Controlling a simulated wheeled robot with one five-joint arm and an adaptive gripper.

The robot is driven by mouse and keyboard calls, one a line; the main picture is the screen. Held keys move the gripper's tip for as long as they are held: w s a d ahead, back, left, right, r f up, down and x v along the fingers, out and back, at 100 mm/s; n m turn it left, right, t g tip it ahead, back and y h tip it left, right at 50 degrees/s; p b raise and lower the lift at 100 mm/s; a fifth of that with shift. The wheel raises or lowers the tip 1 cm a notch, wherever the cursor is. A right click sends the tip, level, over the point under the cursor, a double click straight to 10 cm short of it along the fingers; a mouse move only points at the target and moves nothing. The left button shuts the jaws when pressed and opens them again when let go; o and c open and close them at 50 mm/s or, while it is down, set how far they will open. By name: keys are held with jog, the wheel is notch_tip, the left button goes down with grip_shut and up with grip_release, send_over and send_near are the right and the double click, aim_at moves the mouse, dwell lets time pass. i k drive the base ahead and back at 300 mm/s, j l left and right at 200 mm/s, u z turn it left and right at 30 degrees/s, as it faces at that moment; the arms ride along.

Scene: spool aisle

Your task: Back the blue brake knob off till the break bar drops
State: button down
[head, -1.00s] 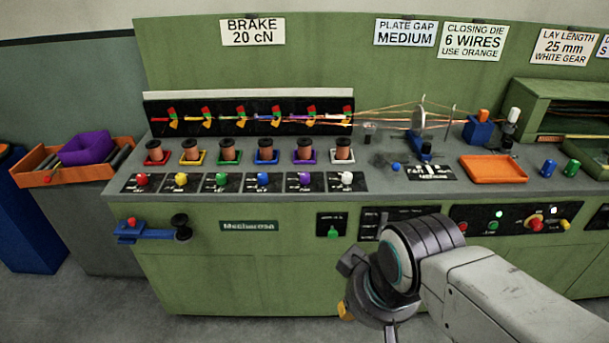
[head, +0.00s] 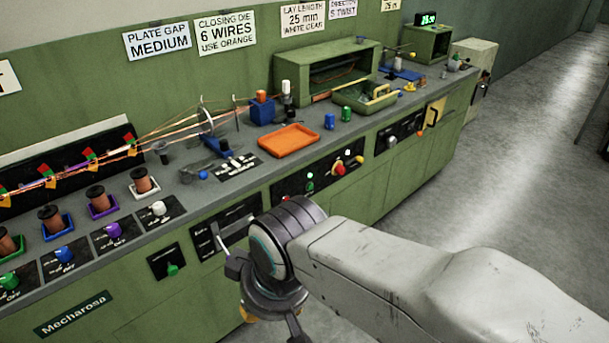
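The blue brake knob (head: 64,254) sits on a black plate on the bench's front strip at the left. A copper spool in a blue tray (head: 57,230) stands behind it. Red, green and yellow flags on a black rail (head: 60,174) stand at the back left; I cannot tell which part is the blue station's break bar. My gripper (head: 258,290) is low in front of the bench, right of and well apart from the blue knob. Its fingers look spread, with nothing seen between them; the wrist partly hides them.
A white knob (head: 158,209) and a purple knob (head: 113,230) stand right of the blue one. An orange tray (head: 289,140) and a green box (head: 325,70) are farther right on the bench. Open grey floor (head: 530,200) lies to the right.

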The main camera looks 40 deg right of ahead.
aim_at(63, 254)
jog(key=z, duration=0.85)
jog(key=u, duration=1.55)
